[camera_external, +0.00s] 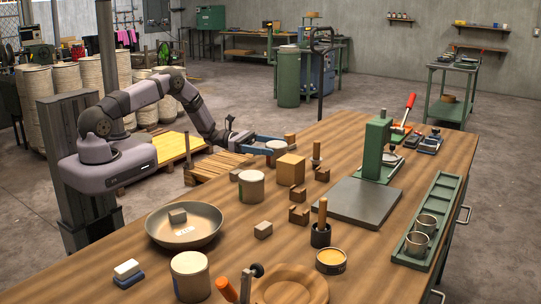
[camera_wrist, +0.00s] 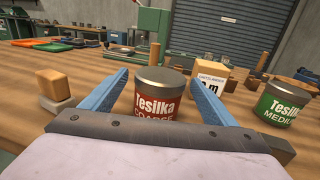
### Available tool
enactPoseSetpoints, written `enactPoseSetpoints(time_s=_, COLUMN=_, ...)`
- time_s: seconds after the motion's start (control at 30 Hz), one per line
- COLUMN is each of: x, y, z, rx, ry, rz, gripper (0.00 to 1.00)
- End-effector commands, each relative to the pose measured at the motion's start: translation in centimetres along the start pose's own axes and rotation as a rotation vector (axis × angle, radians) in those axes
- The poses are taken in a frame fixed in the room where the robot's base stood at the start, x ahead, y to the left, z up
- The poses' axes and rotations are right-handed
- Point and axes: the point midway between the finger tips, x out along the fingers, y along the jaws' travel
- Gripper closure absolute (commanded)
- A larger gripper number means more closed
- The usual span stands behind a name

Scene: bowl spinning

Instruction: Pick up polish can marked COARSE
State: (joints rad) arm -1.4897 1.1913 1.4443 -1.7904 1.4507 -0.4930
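The red-labelled can marked Tesilka COARSE (camera_wrist: 158,95) stands upright with a grey lid, between the two blue fingers of my gripper (camera_wrist: 160,78). The fingers are open, with a gap showing on each side of the can. The lower part of its label is hidden behind my gripper's body. In the external view, my gripper (camera_external: 268,141) is low over the far left edge of the table, around the same can (camera_external: 277,149). A green-labelled can marked Tesilka MEDIUM (camera_wrist: 281,103) stands to the right in the wrist view.
A labelled box (camera_wrist: 212,77) stands just behind the COARSE can, to its right. A wooden block (camera_wrist: 52,84) is left of my gripper. On the wooden table (camera_external: 340,150) are a metal bowl (camera_external: 205,237), another can (camera_external: 190,276), a green press (camera_external: 377,145) and a cup tray (camera_external: 440,200).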

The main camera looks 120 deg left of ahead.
Motion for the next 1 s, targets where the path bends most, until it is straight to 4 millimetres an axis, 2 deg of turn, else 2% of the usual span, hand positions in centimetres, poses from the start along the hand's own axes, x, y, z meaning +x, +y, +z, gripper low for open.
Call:
enactPoseSetpoints(time_s=0.03, x=0.0, y=0.0, z=0.0, rx=0.0, ry=0.0, rz=0.0, gripper=0.33)
enactPoseSetpoints(time_s=0.1, x=0.0, y=0.0, z=0.0, rx=0.0, ry=0.0, rz=0.0, gripper=0.5)
enactPoseSetpoints(time_s=0.2, x=0.0, y=0.0, z=0.0, rx=0.0, ry=0.0, rz=0.0, gripper=0.7)
enactPoseSetpoints(time_s=0.67, x=0.0, y=0.1, z=0.8, rx=0.003, ry=-0.002, rz=0.0, gripper=0.7)
enactPoseSetpoints(time_s=0.83, x=0.0, y=0.1, z=2.1, rx=0.004, ry=-0.003, rz=0.0, gripper=0.7)
enactPoseSetpoints(time_s=1.0, x=0.0, y=0.1, z=4.4, rx=0.006, ry=-0.003, rz=-0.001, gripper=0.7)
